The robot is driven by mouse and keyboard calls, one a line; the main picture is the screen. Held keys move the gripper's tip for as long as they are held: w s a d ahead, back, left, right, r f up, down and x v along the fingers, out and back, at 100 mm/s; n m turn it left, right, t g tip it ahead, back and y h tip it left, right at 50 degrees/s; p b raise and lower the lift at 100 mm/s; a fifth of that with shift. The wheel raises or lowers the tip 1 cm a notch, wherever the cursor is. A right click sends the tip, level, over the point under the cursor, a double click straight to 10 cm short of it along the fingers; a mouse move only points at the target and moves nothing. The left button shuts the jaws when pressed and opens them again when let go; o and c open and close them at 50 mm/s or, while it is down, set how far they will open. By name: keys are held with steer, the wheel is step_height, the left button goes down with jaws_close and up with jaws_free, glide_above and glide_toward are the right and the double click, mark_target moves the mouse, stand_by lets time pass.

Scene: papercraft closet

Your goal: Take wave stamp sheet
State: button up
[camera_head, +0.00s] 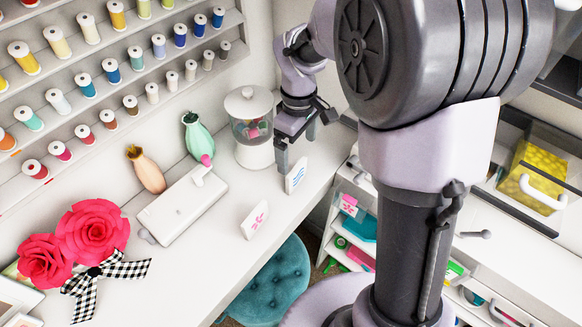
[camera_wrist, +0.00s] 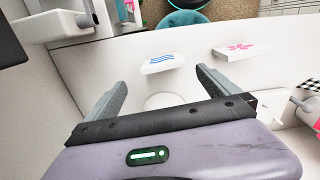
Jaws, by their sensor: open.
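The wave stamp sheet (camera_head: 295,176) is a small white card with blue wavy lines, standing on the white counter near its front edge. It also shows in the wrist view (camera_wrist: 163,63), ahead of my fingertips and roughly centred between them. My gripper (camera_head: 297,150) is just above and behind the card in the head view, pointing down. In the wrist view its two fingers (camera_wrist: 160,80) are spread wide with no card between them. Whether a finger touches the card cannot be told.
A similar card with a pink print (camera_head: 255,220) stands to the left along the counter (camera_head: 215,245). A lidded jar (camera_head: 249,128) stands close to the gripper's left. A white box-like device (camera_head: 182,207), vases and red paper flowers (camera_head: 92,230) stand further left. A teal stool (camera_head: 272,282) is below.

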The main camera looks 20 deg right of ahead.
mark_target(296, 174)
step_height(296, 174, down, 5)
steer(key=shift+f+b, duration=0.1)
steer(key=shift+b, duration=0.55)
steer(key=f, duration=0.1)
steer(key=f+b, duration=0.1)
steer(key=f, duration=0.1)
steer(key=f+b, duration=0.1)
steer(key=shift+s+a+f, duration=0.15)
steer(key=shift+s+f, duration=0.1)
steer(key=shift+s, duration=0.1)
steer(key=shift+w+f, duration=0.1)
steer(key=shift+f, duration=0.1)
steer(key=shift+r, duration=0.1)
steer(key=c, duration=1.4)
